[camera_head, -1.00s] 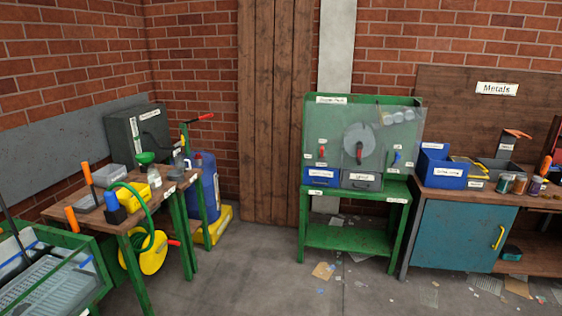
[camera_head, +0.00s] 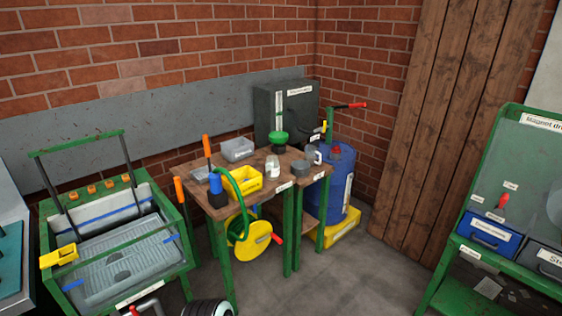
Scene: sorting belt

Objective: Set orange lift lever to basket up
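A green-framed wash tub (camera_head: 183,268) stands at the left, with a grey ribbed, perforated tray or basket (camera_head: 125,262) low inside it. An upright orange handle (camera_head: 179,190) stands at the tub's right rear, by the table's left edge; it looks like the lift lever, but its mount is unclear. A second orange handle (camera_head: 206,146) on a dark shaft rises from the table behind it. I cannot read a label at either handle. Neither of my grippers is in view.
The wooden table (camera_head: 203,208) holds a yellow crate (camera_head: 246,181), a grey bin and jars. A yellow hose reel (camera_head: 250,240) hangs at its front. A blue drum (camera_head: 335,180) stands right. Floor (camera_head: 365,275) is clear toward the green magnet stand (camera_head: 510,170).

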